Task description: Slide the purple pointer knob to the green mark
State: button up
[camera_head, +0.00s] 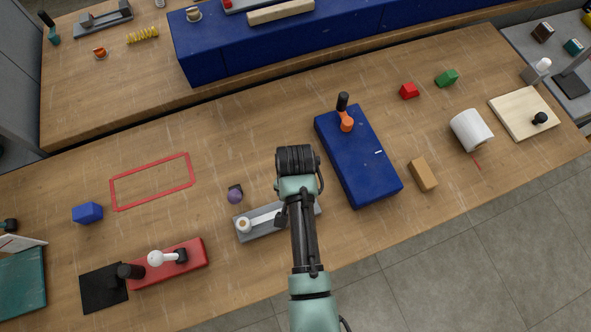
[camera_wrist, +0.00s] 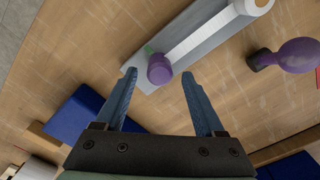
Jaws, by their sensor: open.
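The purple pointer knob (camera_wrist: 159,70) is a short cylinder near the end of a grey plate (camera_wrist: 190,48), at the end of a white bar. The green mark (camera_wrist: 148,49) is a small patch beside the knob, at the plate's edge. My gripper (camera_wrist: 158,76) is open, its blue fingertips on either side of the knob in the wrist view. I cannot tell whether they touch it or how far above it they are. In the head view the grey plate (camera_head: 247,234) shows left of my arm; my arm hides the knob and the mark.
A blue block with an orange lever (camera_head: 362,165) is to the right. A red base with a white lever (camera_head: 190,262) is at front left.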

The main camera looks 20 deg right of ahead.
notch_tip(320, 180, up, 10)
jog(key=b, duration=0.1)
jog(key=shift+r, duration=0.15)
dwell(0.5)
